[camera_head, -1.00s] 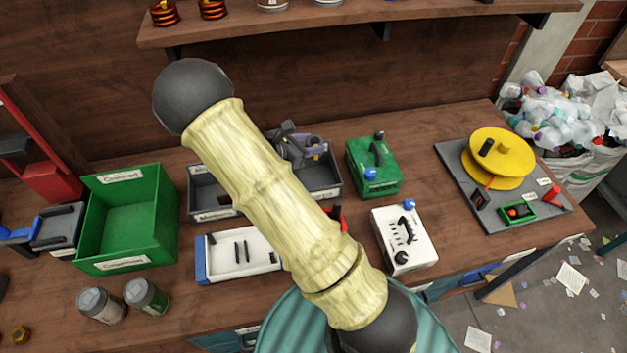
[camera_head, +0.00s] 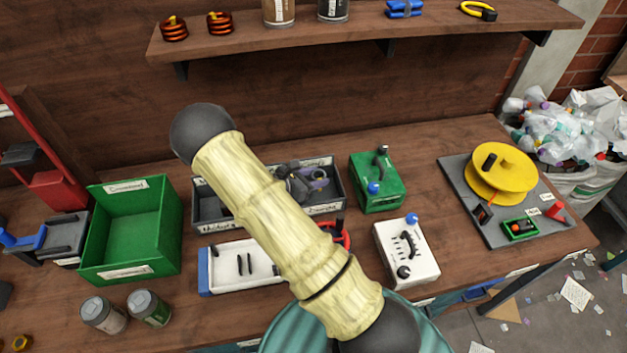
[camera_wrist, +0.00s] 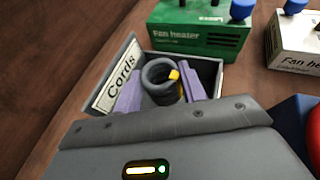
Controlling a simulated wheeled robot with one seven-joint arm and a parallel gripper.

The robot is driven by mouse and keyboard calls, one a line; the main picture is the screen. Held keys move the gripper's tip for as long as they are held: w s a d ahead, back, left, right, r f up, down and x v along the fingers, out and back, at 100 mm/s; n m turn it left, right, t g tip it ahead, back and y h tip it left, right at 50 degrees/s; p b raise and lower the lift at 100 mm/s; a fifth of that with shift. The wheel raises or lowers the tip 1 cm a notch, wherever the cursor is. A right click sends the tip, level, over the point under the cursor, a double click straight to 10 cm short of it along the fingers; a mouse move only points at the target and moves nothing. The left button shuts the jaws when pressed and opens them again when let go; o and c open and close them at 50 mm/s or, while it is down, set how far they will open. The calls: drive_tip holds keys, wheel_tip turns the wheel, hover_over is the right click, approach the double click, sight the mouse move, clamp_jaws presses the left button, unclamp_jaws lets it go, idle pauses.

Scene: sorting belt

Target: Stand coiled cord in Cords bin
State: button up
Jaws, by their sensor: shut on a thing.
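The Cords bin (camera_wrist: 102,92) is a grey open compartment with a white "Cords" label, seen in the wrist view. In the head view the grey labelled bins (camera_head: 207,211) stand mid-bench, partly hidden by my arm. The coiled cord (camera_wrist: 153,72) is a dark grey coil with a yellow tie, its ring facing the wrist camera. My gripper (camera_wrist: 160,80), with purple fingers, is shut on the coil and holds it within the bin's outline. In the head view my gripper (camera_head: 304,183) is over the right-hand bin. Whether the coil touches the bin floor is hidden.
A green fan heater (camera_head: 377,184) stands close behind and right of the bin; a white one (camera_head: 408,252) is nearer. A white tray (camera_head: 228,268) lies in front. A green crate (camera_head: 128,235) is to the left, and a yellow reel (camera_head: 500,172) to the right.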

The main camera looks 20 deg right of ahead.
drive_tip(key=shift+f, duration=0.85)
drive_tip(key=shift+a+f, duration=0.1)
drive_tip(key=shift+f, duration=0.2)
drive_tip(key=shift+s+a+f+b, duration=0.1)
drive_tip(key=shift+s+f+b, duration=0.15)
drive_tip(key=shift+f+b, duration=0.25)
drive_tip(key=o, duration=1)
drive_tip(key=shift+w+r+p, duration=0.1)
drive_tip(key=shift+r+p, duration=0.45)
drive_tip(key=shift+r, duration=0.05)
drive_tip(key=b+v, duration=0.1)
drive_tip(key=v, duration=1.1)
drive_tip(key=shift+w+r+b, duration=0.15)
drive_tip(key=shift+b, duration=0.15)
